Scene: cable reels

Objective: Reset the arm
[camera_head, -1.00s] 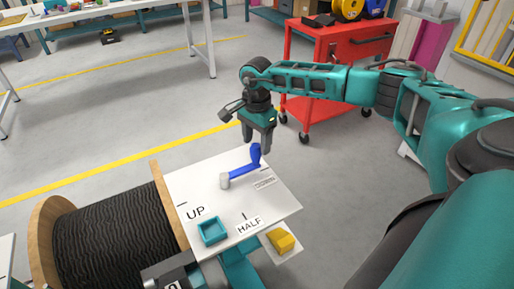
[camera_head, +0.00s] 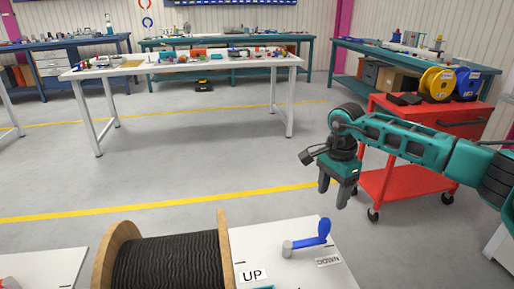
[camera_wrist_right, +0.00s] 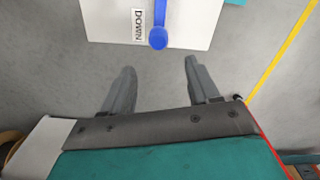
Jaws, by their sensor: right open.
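A blue crank handle (camera_head: 310,239) on a grey hub (camera_head: 287,248) sits on a white panel (camera_head: 300,270) marked UP and DOWN. The crank points right, with its grip beside the DOWN label (camera_head: 328,262). My right gripper (camera_head: 334,197) is open and empty, pointing down beyond the panel's far edge, apart from the crank. In the right wrist view the right gripper (camera_wrist_right: 159,68) has its fingers spread with bare floor between them. The crank's blue grip (camera_wrist_right: 158,37) shows ahead of the fingertips. My left gripper is out of view.
A black cable reel (camera_head: 165,262) with wooden flanges stands left of the panel. A red cart (camera_head: 425,118) carrying yellow and blue spools (camera_head: 437,83) stands behind my right arm. A white table (camera_head: 190,66) and workbenches stand farther back. The floor between is clear.

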